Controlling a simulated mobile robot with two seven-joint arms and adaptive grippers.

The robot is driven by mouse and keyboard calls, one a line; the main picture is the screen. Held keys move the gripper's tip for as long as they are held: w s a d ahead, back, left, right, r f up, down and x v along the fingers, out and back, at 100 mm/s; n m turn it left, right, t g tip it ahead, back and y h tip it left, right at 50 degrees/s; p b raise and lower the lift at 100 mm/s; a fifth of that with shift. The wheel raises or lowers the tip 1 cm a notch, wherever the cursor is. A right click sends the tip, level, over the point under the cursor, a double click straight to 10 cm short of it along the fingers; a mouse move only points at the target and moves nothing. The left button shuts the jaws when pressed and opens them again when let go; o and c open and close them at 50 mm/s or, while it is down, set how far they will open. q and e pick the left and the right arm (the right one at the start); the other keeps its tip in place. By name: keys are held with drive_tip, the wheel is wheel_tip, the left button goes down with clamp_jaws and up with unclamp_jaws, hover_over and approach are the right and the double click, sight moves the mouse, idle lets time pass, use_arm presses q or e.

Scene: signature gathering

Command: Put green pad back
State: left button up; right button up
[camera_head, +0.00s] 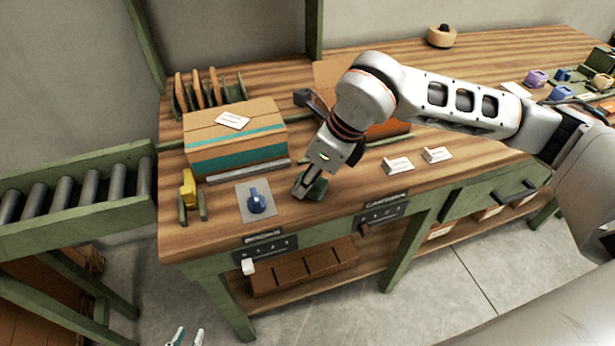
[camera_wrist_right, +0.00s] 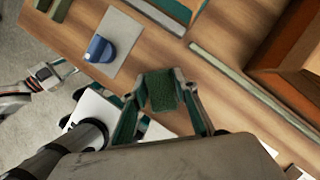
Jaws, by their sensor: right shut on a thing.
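The green pad (camera_wrist_right: 165,92) is a small dark green block between the two fingers of my right gripper (camera_wrist_right: 170,80) in the right wrist view. The gripper is shut on it. In the head view the pad (camera_head: 318,188) shows partly behind the right gripper (camera_head: 308,187), low at the table's front part, right of the blue-knobbed stamp. I cannot tell whether the pad touches the tabletop. My left gripper (camera_head: 187,337) shows only its fingertips at the bottom edge of the head view, apart, with nothing between them.
A blue stamp (camera_head: 258,200) stands on a grey plate (camera_head: 243,193). A taped cardboard box (camera_head: 235,153) sits behind it, with a yellow item (camera_head: 188,187) to the left. White cards (camera_head: 398,165) lie to the right. A roller conveyor (camera_head: 75,190) is at far left.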

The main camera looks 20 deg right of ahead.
drive_tip(key=shift+r, duration=0.1)
drive_tip(key=o, duration=1)
drive_tip(key=shift+r, duration=0.3)
drive_tip(key=v, duration=1.1)
drive_tip(key=shift+s+d+r, duration=0.15)
drive_tip(key=shift+s, duration=0.05)
